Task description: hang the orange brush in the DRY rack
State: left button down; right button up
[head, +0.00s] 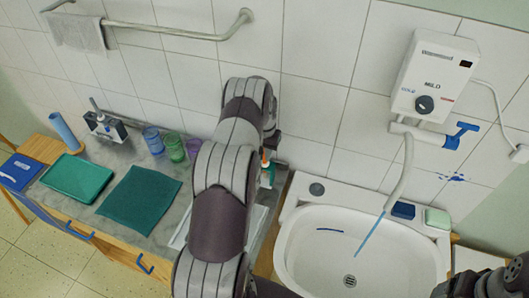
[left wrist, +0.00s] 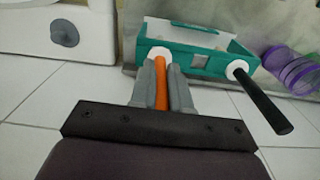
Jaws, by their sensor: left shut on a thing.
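The orange brush (left wrist: 161,88) has its handle between the fingers of my left gripper (left wrist: 162,78), which is shut on it. The handle runs to a white disc at the teal rack (left wrist: 204,62); I cannot tell whether the rack bears its weight. A black-handled brush (left wrist: 262,103) sits in the same rack, to the right. In the head view a bit of orange brush (head: 265,157) shows beside my arm, which hides most of the gripper and rack. A grey rack (head: 105,127) holding a brush stands at the counter's left. No DRY label is readable.
A white sink (head: 300,255) stands right of the counter, below a wall heater (head: 433,70) with a spout. Blue, green and purple cups (head: 153,140) stand behind my arm's left side. A teal cloth (head: 138,205) and a teal tray (head: 77,178) lie on the counter.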

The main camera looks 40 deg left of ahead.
pick_arm(q)
jog(key=shift+f, duration=0.1)
jog(key=shift+c, duration=2.3)
grip_release()
jog(key=shift+r+p, duration=2.35)
jog(key=shift+r, duration=1.7)
jog(key=shift+f, duration=0.1)
